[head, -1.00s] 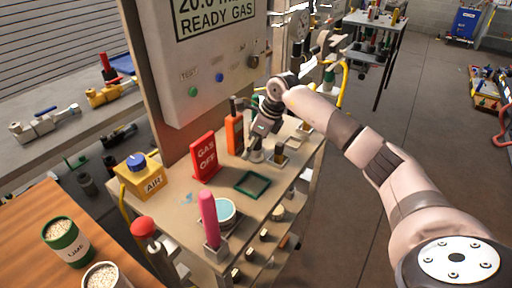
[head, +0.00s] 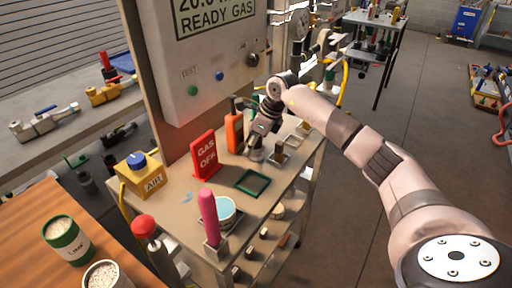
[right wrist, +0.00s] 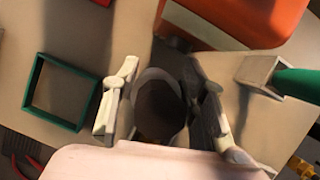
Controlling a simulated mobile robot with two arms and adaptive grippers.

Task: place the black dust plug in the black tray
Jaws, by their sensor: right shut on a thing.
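My right gripper (head: 258,142) is low over the middle of the bench, behind the green-rimmed tray. In the right wrist view its two pale fingers (right wrist: 163,110) are closed on the sides of a dark round piece with a pale rim (right wrist: 160,108), which looks like the dust plug. Its lower part is hidden by my gripper, and I cannot tell whether it touches the bench. The square tray (head: 267,190) has a dark green rim and looks empty; it also shows left of the fingers in the right wrist view (right wrist: 34,82). I cannot make out a plainly black tray. My left gripper is out of view.
A red GAS OFF sign (head: 203,155) and an orange block (head: 233,132) stand close to the gripper. A pink post (head: 209,215) and a round blue-topped dish (head: 225,208) are at the front. A grey gas panel (head: 215,65) rises behind.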

